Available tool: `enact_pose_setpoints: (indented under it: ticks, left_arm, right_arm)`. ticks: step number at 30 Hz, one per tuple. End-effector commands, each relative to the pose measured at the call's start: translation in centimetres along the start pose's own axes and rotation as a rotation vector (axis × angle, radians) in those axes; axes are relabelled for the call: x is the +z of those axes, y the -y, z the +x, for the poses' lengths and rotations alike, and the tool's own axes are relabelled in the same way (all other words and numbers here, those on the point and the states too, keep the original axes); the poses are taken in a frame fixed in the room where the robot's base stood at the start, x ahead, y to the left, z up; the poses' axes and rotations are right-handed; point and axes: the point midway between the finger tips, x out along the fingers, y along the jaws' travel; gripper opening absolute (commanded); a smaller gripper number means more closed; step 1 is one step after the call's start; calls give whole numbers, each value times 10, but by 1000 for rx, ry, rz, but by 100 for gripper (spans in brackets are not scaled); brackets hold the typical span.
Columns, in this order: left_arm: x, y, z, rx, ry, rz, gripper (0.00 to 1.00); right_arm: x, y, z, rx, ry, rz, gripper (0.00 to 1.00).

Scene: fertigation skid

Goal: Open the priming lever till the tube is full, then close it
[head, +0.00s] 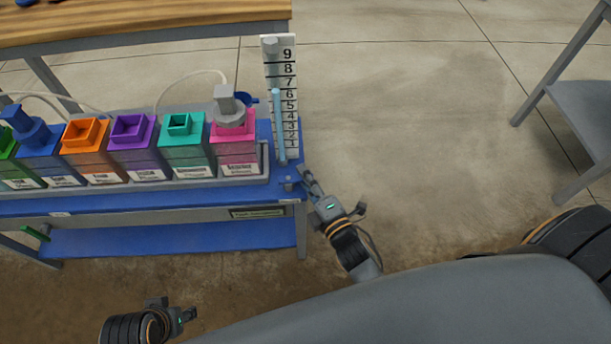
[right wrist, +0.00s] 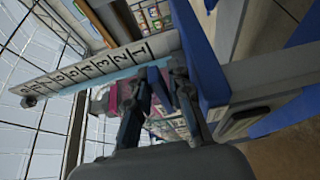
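The clear tube (head: 277,125) stands upright against a white numbered scale (head: 291,90) at the right end of the blue bench. Light blue liquid stands in it to about the 6–7 marks, below the grey top. A small grey-blue fitting (head: 288,184), apparently the priming lever, sits at the tube's foot; its setting is unclear. My right gripper (head: 305,174) is just right of it. In the right wrist view its fingers (right wrist: 160,78) are apart, near the scale's low end; contact with the lever cannot be told. My left gripper (head: 190,314) is low at the left, away from the bench.
Several coloured containers, including a pink one (head: 234,150) with a grey fitting on top, stand in a row left of the tube. A wooden-topped table (head: 140,22) is behind. A grey stand (head: 585,110) is at the right. The floor between is clear.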

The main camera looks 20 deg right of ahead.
Motion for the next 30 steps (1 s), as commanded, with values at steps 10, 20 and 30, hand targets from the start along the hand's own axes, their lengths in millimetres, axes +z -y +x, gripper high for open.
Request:
enact_pose_setpoints:
  ticks: [10,20,30]
  left_arm:
    - [1,0,1,0,2,3,40]
    - [0,0,1,0,1,2,40]
    - [0,0,1,0,1,1,40]
  right_arm:
    - [0,0,-18,-1,0,0,20]
    - [0,1,-88,-4,1,1,20]
    - [0,0,-120,0,0,0,20]
